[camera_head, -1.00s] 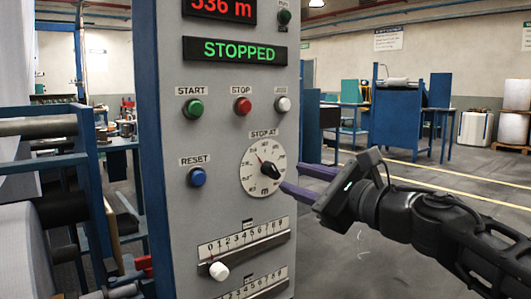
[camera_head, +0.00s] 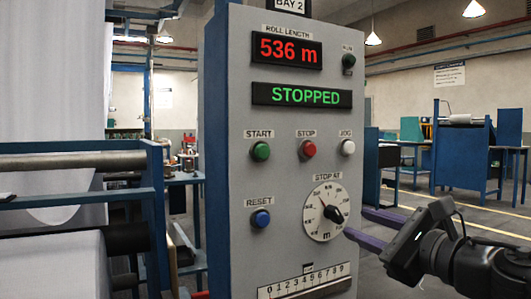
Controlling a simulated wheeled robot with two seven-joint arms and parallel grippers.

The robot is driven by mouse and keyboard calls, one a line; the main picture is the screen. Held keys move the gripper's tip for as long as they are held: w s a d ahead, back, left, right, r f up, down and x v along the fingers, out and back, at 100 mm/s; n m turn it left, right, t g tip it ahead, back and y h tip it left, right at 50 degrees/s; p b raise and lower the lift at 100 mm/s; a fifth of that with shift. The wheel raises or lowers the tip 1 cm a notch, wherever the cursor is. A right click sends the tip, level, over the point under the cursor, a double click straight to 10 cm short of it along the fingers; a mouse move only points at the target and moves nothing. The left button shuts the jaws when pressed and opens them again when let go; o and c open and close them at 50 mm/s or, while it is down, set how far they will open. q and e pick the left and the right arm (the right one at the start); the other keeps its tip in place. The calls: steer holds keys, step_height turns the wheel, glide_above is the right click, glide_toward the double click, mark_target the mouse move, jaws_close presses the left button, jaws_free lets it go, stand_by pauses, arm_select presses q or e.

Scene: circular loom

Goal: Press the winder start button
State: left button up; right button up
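The green START button (camera_head: 261,151) sits under its label on the grey control panel (camera_head: 285,180). Nothing covers or touches it. The green display (camera_head: 302,95) above it reads STOPPED. My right gripper (camera_head: 355,221) is open, its two purple fingers apart with nothing visible between them. It is right of and below the button, with its fingertips by the panel's right edge, near the STOP AT dial (camera_head: 323,217). Whether a finger touches the panel I cannot tell. My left gripper is not in view.
Red STOP (camera_head: 309,149) and white JOG (camera_head: 348,148) buttons sit right of START. A blue RESET button (camera_head: 261,219) is below it. A red display (camera_head: 287,50) reads 536 m. Rollers (camera_head: 75,161) and blue framing stand left of the panel.

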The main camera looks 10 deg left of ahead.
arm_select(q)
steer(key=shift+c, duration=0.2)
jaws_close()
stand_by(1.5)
